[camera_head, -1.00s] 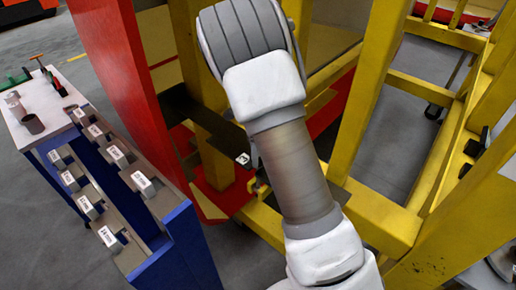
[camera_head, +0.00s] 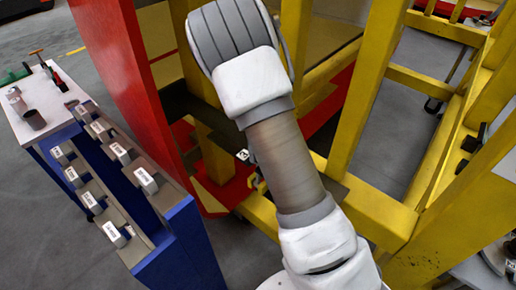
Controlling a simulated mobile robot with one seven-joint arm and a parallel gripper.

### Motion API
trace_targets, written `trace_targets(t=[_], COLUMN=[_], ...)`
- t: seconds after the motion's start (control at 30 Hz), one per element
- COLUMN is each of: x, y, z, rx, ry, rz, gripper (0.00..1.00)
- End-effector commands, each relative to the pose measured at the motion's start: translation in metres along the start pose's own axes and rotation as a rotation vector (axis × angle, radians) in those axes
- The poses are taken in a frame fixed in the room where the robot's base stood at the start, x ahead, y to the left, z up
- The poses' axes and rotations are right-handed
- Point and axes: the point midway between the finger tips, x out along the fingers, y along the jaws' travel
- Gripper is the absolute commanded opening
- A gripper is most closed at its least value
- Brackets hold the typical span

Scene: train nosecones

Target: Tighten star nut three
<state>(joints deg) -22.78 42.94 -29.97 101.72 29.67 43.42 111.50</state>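No star nut can be made out for certain. A small white tag with a dark mark (camera_head: 242,155) shows just left of my arm, on the dark plate by the yellow frame. My arm crosses the middle of the view. My gripper is not visible, so its state and anything in it are hidden.
A yellow frame (camera_head: 361,100) stands behind and right of my arm. A tall red panel (camera_head: 115,75) stands left of it. A blue cart (camera_head: 180,250) with several labelled grey blocks and a white tabletop (camera_head: 50,112) with tools stands at the left. Grey floor (camera_head: 45,225) is clear beside the cart.

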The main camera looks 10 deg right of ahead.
Motion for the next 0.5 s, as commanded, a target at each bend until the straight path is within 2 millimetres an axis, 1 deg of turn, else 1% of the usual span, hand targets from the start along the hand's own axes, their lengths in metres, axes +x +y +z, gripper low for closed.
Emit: trace_targets(t=[0.03, 0.07, 0.2, 0.23, 0.5], x=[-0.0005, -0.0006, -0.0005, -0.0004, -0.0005], y=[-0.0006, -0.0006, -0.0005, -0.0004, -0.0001], z=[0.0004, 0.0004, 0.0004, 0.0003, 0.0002], rx=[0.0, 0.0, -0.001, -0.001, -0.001], ry=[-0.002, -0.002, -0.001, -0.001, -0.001], rz=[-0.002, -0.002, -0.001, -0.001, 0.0], gripper=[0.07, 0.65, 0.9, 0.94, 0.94])
